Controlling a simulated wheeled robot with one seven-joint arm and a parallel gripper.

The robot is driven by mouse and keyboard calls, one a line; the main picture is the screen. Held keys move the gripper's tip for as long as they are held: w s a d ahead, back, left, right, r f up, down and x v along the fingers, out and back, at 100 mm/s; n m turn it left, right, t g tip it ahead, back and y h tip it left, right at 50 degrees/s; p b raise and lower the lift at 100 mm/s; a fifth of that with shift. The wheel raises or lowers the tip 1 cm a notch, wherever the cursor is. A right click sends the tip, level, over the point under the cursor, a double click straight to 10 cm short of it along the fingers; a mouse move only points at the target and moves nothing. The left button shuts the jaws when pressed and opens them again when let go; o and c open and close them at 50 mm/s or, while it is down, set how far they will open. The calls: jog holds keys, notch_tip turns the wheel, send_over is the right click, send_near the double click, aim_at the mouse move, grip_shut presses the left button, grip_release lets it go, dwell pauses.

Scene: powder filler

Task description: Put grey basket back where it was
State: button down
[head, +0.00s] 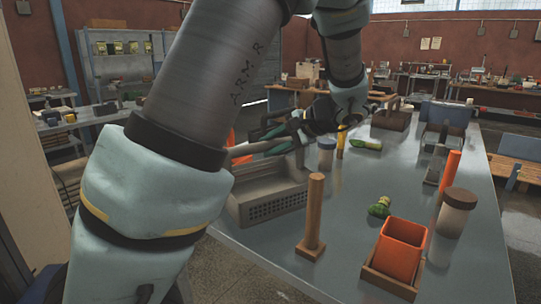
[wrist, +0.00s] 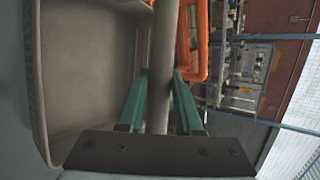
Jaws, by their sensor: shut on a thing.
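The grey basket (head: 268,203), with a perforated front wall, is at the left edge of the grey table in the head view, partly hidden behind my arm. Its pale inside (wrist: 90,75) fills the left of the wrist view. My gripper (head: 283,140), with green fingers, is above the basket. In the wrist view the fingers (wrist: 160,105) are closed on either side of the basket's grey handle bar (wrist: 161,60). I cannot tell whether the basket's underside touches the table.
On the table (head: 345,205) stand a wooden post (head: 314,212), an orange bin in a wooden tray (head: 402,246), a lidded jar (head: 457,213), an orange cylinder (head: 449,177) and a smaller jar (head: 326,154). Green items (head: 379,207) lie between. An orange frame (wrist: 196,40) shows beyond the handle.

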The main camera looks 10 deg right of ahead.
notch_tip(320, 180, down, 3)
jog(key=shift+r, duration=0.1)
jog(key=c, duration=0.6)
grip_release()
jog(key=b+v, duration=0.2)
jog(key=v, duration=1)
